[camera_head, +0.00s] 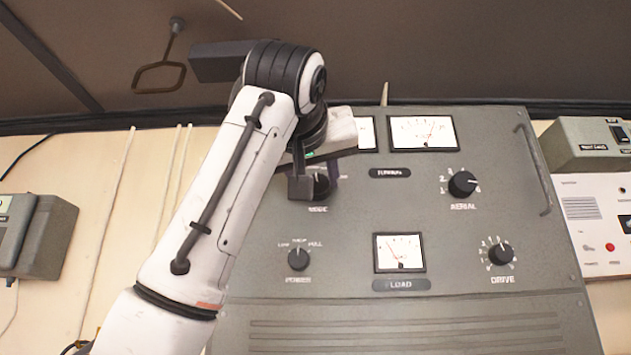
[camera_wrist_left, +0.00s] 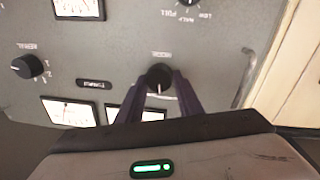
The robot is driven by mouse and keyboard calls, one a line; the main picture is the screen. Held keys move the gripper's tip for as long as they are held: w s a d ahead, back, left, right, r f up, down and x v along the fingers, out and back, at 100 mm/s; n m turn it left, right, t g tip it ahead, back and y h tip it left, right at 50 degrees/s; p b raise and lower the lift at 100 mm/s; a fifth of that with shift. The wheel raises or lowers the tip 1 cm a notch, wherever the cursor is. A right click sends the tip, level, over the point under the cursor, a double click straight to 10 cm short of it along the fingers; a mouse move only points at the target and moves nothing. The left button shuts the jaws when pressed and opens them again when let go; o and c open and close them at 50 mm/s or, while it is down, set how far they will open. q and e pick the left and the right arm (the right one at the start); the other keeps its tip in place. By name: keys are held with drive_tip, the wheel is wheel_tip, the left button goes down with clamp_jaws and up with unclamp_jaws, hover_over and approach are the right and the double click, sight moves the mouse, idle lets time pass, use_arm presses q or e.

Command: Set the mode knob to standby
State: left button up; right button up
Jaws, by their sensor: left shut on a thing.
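The black mode knob (camera_head: 322,188) sits on the grey panel above the word MODE, partly hidden by my left gripper (camera_head: 312,184). In the left wrist view, which is upside down, the knob (camera_wrist_left: 159,76) is between the two dark fingers of my left gripper (camera_wrist_left: 158,84), which is shut on it. A short white pointer line on the knob points down in that view, toward the gripper body. The position words around the knob are hidden or too small to read. My right gripper is not in view.
The power knob (camera_head: 298,257) is below the mode knob. The aerial knob (camera_head: 462,184), drive knob (camera_head: 501,252) and load meter (camera_head: 399,252) are to the right. A panel handle (camera_head: 535,168) stands out at the right edge. A grey box (camera_head: 38,235) is on the left wall.

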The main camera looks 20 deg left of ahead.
use_arm(q)
drive_tip(key=shift+n, duration=1)
drive_tip(key=o, duration=1.1)
drive_tip(key=shift+c, duration=0.2)
drive_tip(key=shift+s, duration=0.1)
drive_tip(key=shift+s+b, duration=0.25)
drive_tip(key=shift+b, duration=0.05)
drive_tip(key=b+v, duration=0.3)
drive_tip(key=v, duration=0.6)
drive_tip(key=shift+s+d, duration=0.15)
drive_tip(key=shift+s, duration=0.15)
